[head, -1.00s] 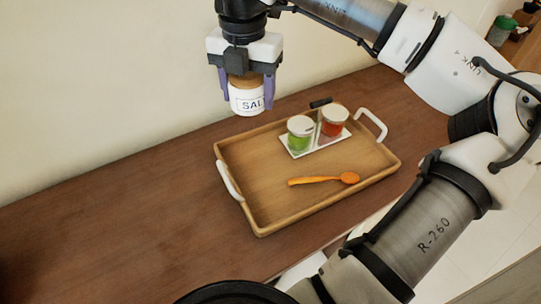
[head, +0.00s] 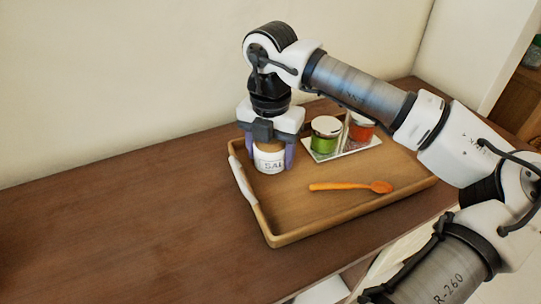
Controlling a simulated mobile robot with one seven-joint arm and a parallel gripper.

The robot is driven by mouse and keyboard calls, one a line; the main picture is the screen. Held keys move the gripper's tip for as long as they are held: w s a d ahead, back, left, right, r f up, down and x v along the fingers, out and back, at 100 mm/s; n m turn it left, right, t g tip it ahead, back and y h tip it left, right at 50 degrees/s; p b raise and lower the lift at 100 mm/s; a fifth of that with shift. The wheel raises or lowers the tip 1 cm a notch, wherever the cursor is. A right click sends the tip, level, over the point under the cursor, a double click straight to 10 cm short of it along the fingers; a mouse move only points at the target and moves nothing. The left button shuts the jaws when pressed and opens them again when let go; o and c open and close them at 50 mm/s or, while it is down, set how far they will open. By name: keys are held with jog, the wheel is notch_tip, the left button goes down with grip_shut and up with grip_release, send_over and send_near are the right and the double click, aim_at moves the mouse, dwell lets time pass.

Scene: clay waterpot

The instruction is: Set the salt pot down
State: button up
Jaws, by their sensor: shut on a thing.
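The salt pot (head: 269,164) is a small white pot with a "SAL" label showing and a tan top. My gripper (head: 268,152) points down and is shut on it, with a purple finger on each side. The pot is upright at the back left part of the wooden tray (head: 287,220), left of the white caddy. Its base is at or just above the tray floor; I cannot tell whether it touches. The fingers hide the sides of the pot.
On the tray, a white caddy (head: 345,151) holds a green jar (head: 325,138) and a red jar (head: 361,127). An orange spoon (head: 350,186) lies in front. The tray's white handle (head: 242,180) is at left. The brown table (head: 120,220) is clear to the left.

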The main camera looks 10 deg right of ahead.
jog(key=shift+r, duration=0.15)
jog(key=shift+f, duration=0.25)
jog(key=o, duration=1.1)
jog(key=shift+r, duration=0.1)
jog(key=shift+r, duration=0.1)
notch_tip(320, 180, up, 12)
jog(key=shift+r, duration=0.1)
